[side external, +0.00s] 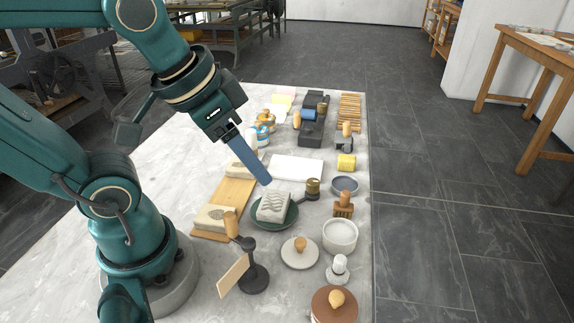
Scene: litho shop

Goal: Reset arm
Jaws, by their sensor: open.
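My gripper (264,180) reaches down from the upper left over the stone-topped table, its long blue-grey finger angled toward the lower right. It is open, and nothing shows held in it. From this side one finger largely hides the other. Its tip appears above the area between a white sheet (297,168) and a green dish (287,221) that holds a pale carved block (273,206). I cannot tell how high the tip is above them.
A wooden board (233,197) with pale stones lies left of the dish. A dark stand (253,279), a white bowl (340,236), a grey bowl (344,185) and a brown round pad (334,306) stand nearby. Several tools crowd the back.

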